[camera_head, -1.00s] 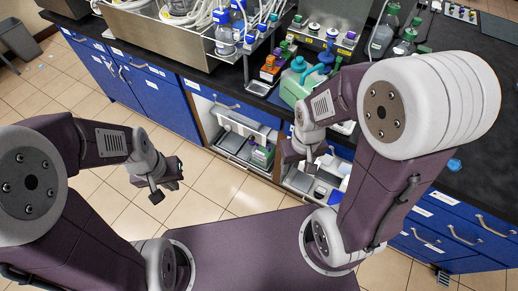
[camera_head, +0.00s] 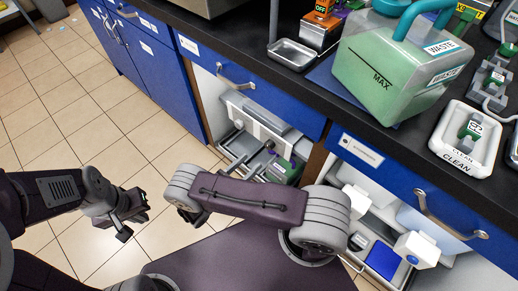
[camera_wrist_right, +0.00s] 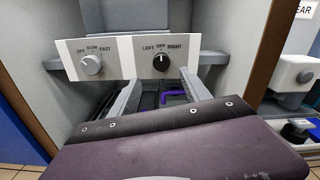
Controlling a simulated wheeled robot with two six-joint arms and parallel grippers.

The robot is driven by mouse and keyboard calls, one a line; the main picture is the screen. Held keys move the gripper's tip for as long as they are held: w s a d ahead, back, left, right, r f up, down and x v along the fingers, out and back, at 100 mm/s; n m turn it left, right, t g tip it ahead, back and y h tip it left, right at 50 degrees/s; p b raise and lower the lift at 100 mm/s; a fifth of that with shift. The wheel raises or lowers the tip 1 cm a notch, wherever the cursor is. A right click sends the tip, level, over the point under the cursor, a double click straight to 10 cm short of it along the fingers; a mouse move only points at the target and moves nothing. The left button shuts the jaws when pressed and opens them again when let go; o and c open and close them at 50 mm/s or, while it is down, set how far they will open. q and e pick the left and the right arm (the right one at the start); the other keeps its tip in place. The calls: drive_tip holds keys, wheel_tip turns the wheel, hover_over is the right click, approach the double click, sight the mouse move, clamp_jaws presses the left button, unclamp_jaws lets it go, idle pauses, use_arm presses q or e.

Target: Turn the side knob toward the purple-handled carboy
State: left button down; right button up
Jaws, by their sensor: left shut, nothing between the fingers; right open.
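A white panel (camera_wrist_right: 120,58) inside the open cabinet carries two knobs. The side knob (camera_wrist_right: 161,63) is dark, under LEFT, OFF and RIGHT labels, its pale mark up near OFF. The grey speed knob (camera_wrist_right: 91,65) is left of it. A purple handle (camera_wrist_right: 176,94) shows low behind the fingers; most of that carboy is hidden. My right gripper (camera_wrist_right: 160,77) is open, its fingers below and either side of the side knob; contact cannot be told. The panel also shows in the head view (camera_head: 258,122). My left gripper (camera_head: 134,224) is shut and empty over the floor.
Cabinet walls stand close on both sides of the right gripper. Above, the black counter (camera_head: 400,150) holds a green waste container (camera_head: 385,75) and a clean tray (camera_head: 466,140). Another open bay (camera_head: 385,225) is to the right. Tiled floor (camera_head: 105,150) is clear at left.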

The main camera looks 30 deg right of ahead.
sight(267, 147)
drive_tip(key=b+x, duration=0.2)
drive_tip(key=x, duration=0.7)
drive_tip(key=shift+s+d, duration=0.1)
drive_tip(key=shift+s, duration=0.05)
drive_tip(key=shift+r, duration=0.1)
drive_tip(key=shift+c, duration=0.4)
clamp_jaws()
drive_tip(key=m+p, duration=0.1)
drive_tip(key=m, duration=0.3)
drive_tip(key=shift+m, duration=0.4)
drive_tip(key=shift+m+p, duration=0.7)
drive_tip(key=shift+m, duration=1.3)
